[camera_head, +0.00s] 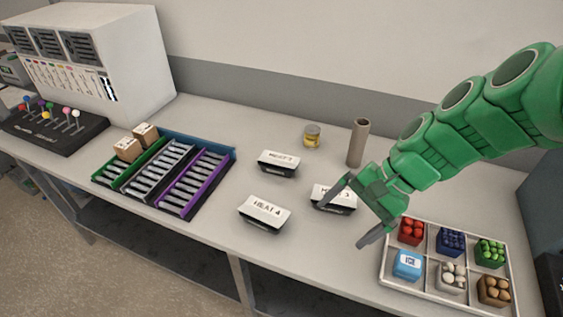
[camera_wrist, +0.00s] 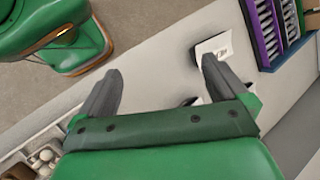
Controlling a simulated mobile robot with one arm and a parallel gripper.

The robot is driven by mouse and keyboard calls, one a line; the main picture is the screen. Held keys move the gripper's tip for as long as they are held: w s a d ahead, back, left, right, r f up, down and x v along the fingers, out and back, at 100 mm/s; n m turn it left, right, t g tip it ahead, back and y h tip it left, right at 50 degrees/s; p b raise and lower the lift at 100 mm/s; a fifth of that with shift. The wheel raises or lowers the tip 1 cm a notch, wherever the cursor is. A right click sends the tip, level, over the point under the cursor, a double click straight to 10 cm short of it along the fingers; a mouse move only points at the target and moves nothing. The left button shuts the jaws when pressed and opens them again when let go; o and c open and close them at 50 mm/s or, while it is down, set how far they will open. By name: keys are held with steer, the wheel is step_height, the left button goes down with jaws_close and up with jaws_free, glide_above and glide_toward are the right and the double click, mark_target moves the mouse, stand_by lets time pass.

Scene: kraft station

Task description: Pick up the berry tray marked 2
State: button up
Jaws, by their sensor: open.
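My gripper (camera_head: 343,222) is open and empty above the front part of the counter, beside a dark tray with a white label reading MEAT and a part-hidden digit (camera_head: 334,199). I cannot tell if it touches that tray. In the wrist view my open jaws (camera_wrist: 161,70) have bare counter and floor between them, and a white-labelled tray (camera_wrist: 213,46) shows by the right finger. I see no tray clearly marked as berry 2. A divided tray (camera_head: 384,262) at right holds a box of red round items (camera_head: 411,231) and a box of dark blue ones (camera_head: 451,242).
Two more labelled trays, MEAT 4 (camera_head: 264,212) and another MEAT tray (camera_head: 278,163), lie left of my gripper. A brown tube (camera_head: 357,143) and a small jar (camera_head: 312,136) stand behind. A slotted rack (camera_head: 198,185) holds two small cartons at left.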

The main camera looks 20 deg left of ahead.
steer(key=w+a+f+m+y, duration=0.1)
steer(key=w+a+m+y, duration=0.2)
steer(key=w+a, duration=0.5)
steer(key=m+t+y, duration=0.2)
steer(key=m+y, duration=0.2)
steer(key=m, duration=0.7)
glide_toward(285, 162)
steer(key=x, duration=0.3)
steer(key=shift+s+d+f, duration=0.1)
steer(key=shift+d+f, duration=0.05)
steer(key=shift+f, duration=0.1)
steer(key=shift+r+x, duration=0.1)
steer(key=shift+x, duration=1.85)
steer(key=shift+r+x, duration=0.15)
steer(key=shift+x, duration=1.8)
steer(key=c, duration=1)
steer(key=shift+c, duration=0.2)
